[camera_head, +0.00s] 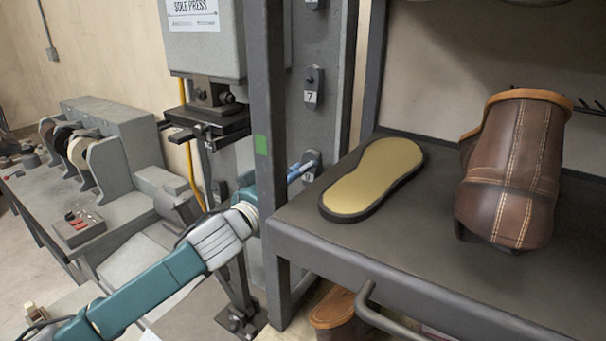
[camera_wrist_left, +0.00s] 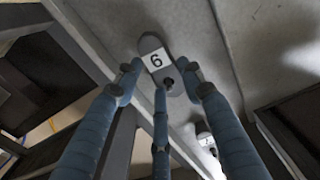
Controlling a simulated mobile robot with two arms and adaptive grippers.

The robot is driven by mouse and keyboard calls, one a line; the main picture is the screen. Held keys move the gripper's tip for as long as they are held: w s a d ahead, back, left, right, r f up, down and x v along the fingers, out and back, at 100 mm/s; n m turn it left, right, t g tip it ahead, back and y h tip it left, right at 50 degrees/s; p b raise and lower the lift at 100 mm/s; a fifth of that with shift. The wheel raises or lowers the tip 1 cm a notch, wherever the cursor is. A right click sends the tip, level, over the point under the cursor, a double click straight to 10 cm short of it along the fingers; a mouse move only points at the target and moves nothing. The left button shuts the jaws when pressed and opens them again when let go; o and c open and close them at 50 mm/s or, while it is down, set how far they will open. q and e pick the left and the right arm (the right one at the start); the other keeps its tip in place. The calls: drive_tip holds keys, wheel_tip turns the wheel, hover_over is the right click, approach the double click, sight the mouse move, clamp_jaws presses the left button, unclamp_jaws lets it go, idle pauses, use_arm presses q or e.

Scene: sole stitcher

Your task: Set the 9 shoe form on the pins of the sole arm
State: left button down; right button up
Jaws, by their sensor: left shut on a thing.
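My left gripper (camera_head: 298,172) reaches a small grey shoe form (camera_head: 313,158) on the side of the dark grey column, behind the front post. In the left wrist view, the gripper's blue fingers (camera_wrist_left: 160,84) are shut around the lower part of this form (camera_wrist_left: 151,44). Its white label reads like a 6, or a 9 seen upside down; I cannot tell which. The form still lies against the column face. Another form labelled 7 (camera_head: 312,88) hangs higher on the column. I cannot make out the sole arm's pins for certain. My right gripper is out of view.
A grey bench (camera_head: 400,235) at right bears a tan sole with a dark rim (camera_head: 372,174) and a brown leather boot (camera_head: 513,170). The sole press (camera_head: 205,50) stands left of the green-marked post (camera_head: 268,110). A finishing machine (camera_head: 112,140) stands at far left.

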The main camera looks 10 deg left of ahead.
use_arm(q)
drive_tip(key=shift+w+a+f, duration=0.1)
drive_tip(key=shift+a+f, duration=0.1)
drive_tip(key=shift+f, duration=0.15)
drive_tip(key=shift+r+p, duration=0.3)
drive_tip(key=shift+r, duration=0.05)
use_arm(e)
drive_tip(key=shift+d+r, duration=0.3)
use_arm(q)
drive_tip(key=shift+f, duration=0.25)
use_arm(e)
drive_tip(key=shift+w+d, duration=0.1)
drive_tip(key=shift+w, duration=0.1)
use_arm(q)
drive_tip(key=shift+s+a+f+y, duration=0.2)
drive_tip(key=shift+s+y, duration=0.1)
drive_tip(key=shift+s, duration=0.1)
drive_tip(key=shift+v, duration=1.5)
drive_tip(key=shift+r, duration=0.15)
